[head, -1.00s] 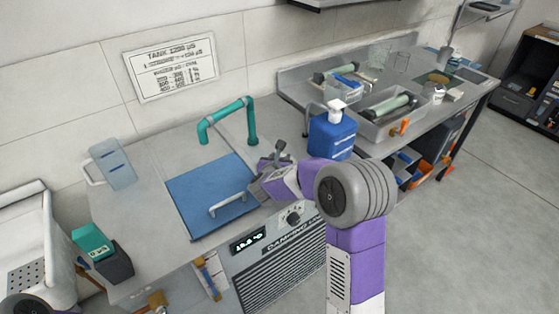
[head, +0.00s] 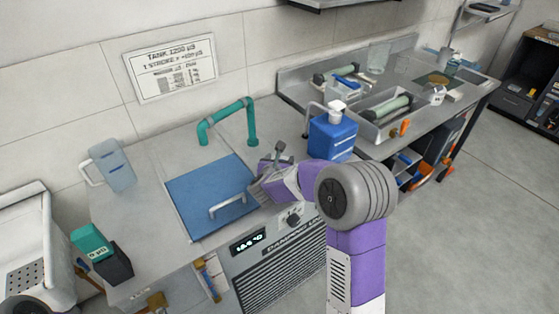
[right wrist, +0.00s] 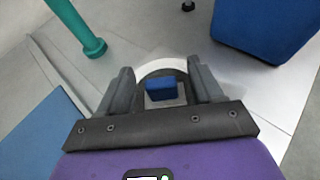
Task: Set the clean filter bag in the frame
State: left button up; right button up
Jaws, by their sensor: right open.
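My right gripper (head: 258,192) is low over the counter, at the right edge of the blue lid with its pale handle. In the right wrist view its two dark fingers (right wrist: 160,78) are apart. A small blue block (right wrist: 160,90) shows between them, in front of a round pale rim (right wrist: 162,67). I cannot tell whether the fingers touch the block. In the head view my gripper hides this spot. I cannot make out the clean filter bag or its frame for certain. My left gripper is not in view.
The blue lid (head: 205,190) lies left of my gripper. A teal pipe (head: 228,115) arches behind it. A blue pump bottle (head: 332,135) stands close on the right. A clear jug (head: 110,165) stands at the left, and trays with rollers (head: 388,110) at the back right.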

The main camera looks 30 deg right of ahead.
jog(key=p+v, duration=0.1)
jog(key=v, duration=1.1)
jog(key=shift+s+r, duration=0.1)
jog(key=shift+r, duration=0.05)
jog(key=shift+d, duration=0.1)
